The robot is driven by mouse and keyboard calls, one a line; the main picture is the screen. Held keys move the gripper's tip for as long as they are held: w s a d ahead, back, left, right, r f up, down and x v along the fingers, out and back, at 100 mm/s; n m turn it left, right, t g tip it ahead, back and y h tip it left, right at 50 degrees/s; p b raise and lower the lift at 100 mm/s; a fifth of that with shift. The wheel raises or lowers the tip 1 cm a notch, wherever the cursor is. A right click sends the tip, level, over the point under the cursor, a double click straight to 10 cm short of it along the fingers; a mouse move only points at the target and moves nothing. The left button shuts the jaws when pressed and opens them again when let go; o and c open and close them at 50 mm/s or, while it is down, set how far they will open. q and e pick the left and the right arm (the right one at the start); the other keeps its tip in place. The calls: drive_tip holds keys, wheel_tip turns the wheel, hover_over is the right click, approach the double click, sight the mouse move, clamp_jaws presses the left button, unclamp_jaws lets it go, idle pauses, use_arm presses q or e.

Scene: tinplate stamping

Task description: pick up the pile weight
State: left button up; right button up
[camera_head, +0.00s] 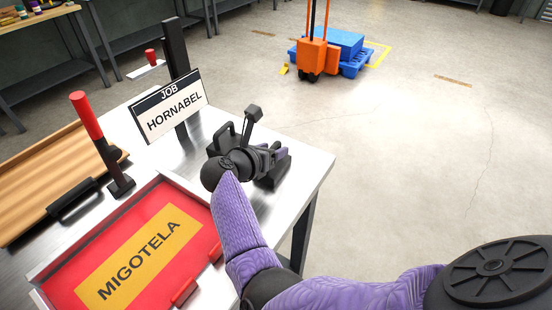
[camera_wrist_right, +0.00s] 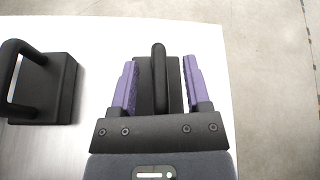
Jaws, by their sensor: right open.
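A black pile weight (camera_wrist_right: 143,84) with an upright bar handle (camera_wrist_right: 159,75) stands on the metal table. In the head view it (camera_head: 274,174) is near the table's right edge, partly hidden by my right gripper (camera_head: 274,153). In the right wrist view my right gripper (camera_wrist_right: 160,85) is open, with one purple finger on each side of the handle. Small gaps show between fingers and handle. A second, similar black block with a loop handle (camera_wrist_right: 42,90) stands to the left; it is partly hidden behind my wrist in the head view (camera_head: 217,143). My left gripper is out of view.
A red tray (camera_head: 205,222) with a MIGOTELA label is at the front left. Behind it stand a red-handled lever (camera_head: 86,115), a wooden board (camera_head: 40,170) and the JOB HORNABEL sign (camera_head: 172,110). Floor is free right of the table (camera_head: 318,165).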

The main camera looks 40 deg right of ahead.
drive_tip(key=shift+s+a+r, duration=0.15)
drive_tip(key=shift+a, duration=0.15)
drive_tip(key=shift+c, duration=0.5)
clamp_jaws()
drive_tip(key=shift+r, duration=0.1)
idle(0.4)
